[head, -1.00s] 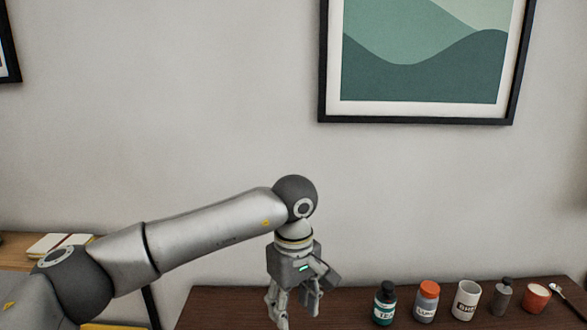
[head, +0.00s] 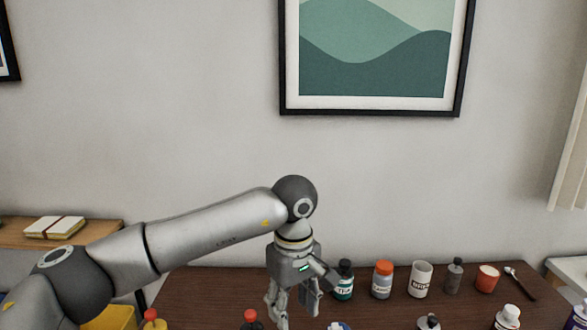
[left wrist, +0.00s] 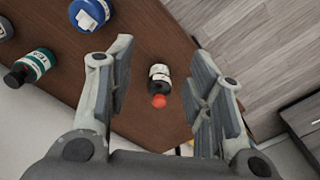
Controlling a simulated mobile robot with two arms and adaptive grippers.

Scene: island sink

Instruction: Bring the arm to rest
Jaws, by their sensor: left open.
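My left arm comes in from the left in the head view. Its gripper (head: 292,306) hangs pointing down over the left part of the dark wooden counter (head: 200,288). In the left wrist view the left gripper (left wrist: 165,90) is open, with its fingers wide apart. No object is held between them. A small dark bottle with a red cap (left wrist: 158,82) stands on the counter below, in the gap between the fingers as seen from the wrist. My right gripper is not in view.
On the counter stand a green-labelled bottle (head: 343,282), an orange-capped bottle (head: 382,281), a white mug (head: 420,280), a grey bottle (head: 454,277), a red cup (head: 487,279) and a spoon (head: 520,283). A yellow bin (head: 110,318) is at the left. Another red-capped bottle (head: 153,319) shows nearby.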

